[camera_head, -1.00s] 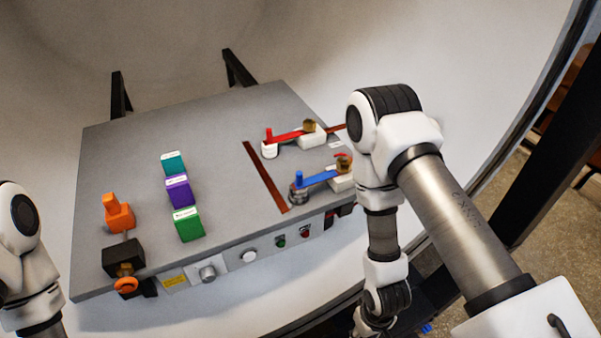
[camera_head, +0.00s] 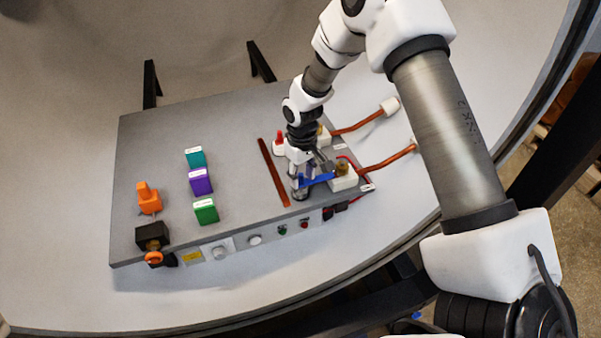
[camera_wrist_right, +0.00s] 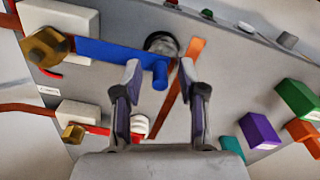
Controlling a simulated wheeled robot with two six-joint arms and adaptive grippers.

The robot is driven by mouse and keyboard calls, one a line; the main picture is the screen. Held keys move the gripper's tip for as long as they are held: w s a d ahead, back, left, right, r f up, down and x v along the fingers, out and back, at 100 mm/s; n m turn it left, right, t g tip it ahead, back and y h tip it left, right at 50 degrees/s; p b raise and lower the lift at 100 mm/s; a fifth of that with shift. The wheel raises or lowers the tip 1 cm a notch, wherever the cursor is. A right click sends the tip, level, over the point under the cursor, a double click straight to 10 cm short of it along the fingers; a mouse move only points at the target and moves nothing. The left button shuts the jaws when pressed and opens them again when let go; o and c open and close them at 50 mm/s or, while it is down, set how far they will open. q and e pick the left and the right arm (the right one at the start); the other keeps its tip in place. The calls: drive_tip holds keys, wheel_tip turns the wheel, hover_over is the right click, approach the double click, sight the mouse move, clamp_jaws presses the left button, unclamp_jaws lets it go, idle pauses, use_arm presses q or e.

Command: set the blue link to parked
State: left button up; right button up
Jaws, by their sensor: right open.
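The blue link (camera_head: 320,180) runs from a brass nut (camera_head: 342,169) on a white block to a dark round post (camera_head: 298,191). In the right wrist view the link (camera_wrist_right: 110,53) ends in an upright blue peg (camera_wrist_right: 160,76) close to the dark post (camera_wrist_right: 161,43). My right gripper (camera_head: 312,170) is over the link from above. Its fingers (camera_wrist_right: 160,68) are open, one on each side of the blue peg in that view; contact cannot be told. The fingers partly hide the link in the head view. My left gripper is out of view.
A red link (camera_wrist_right: 92,128) with a white post (camera_wrist_right: 139,125) lies close beside the right gripper. Teal (camera_head: 195,157), purple (camera_head: 201,181) and green (camera_head: 206,211) blocks and an orange part (camera_head: 148,198) stand farther left on the grey panel (camera_head: 235,130).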

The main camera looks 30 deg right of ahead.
drive_tip(key=shift+w+f, duration=0.1)
drive_tip(key=shift+f, duration=0.25)
drive_tip(key=shift+w+f, duration=0.2)
drive_tip(key=shift+s+r, duration=0.1)
drive_tip(key=shift+s, duration=0.05)
clamp_jaws()
drive_tip(key=shift+w+d+m, duration=0.2)
drive_tip(key=shift+w+m, duration=0.35)
drive_tip(key=shift+w+d+m, duration=0.15)
drive_tip(key=shift+w+m, duration=0.4)
drive_tip(key=w+d+m, duration=0.1)
drive_tip(key=w+m, duration=0.1)
drive_tip(key=w+d+m+p, duration=0.1)
drive_tip(key=w+d+m, duration=0.1)
drive_tip(key=m, duration=0.1)
drive_tip(key=shift+w+d, duration=0.15)
drive_tip(key=w+d+m, duration=0.1)
drive_tip(key=d+m, duration=0.2)
drive_tip(key=m, duration=0.1)
drive_tip(key=w+d+m+p, duration=0.1)
drive_tip(key=d+m, duration=0.1)
drive_tip(key=shift+w+d+m, duration=0.3)
drive_tip(key=shift+d+m, duration=1.2)
drive_tip(key=shift+d, duration=0.05)
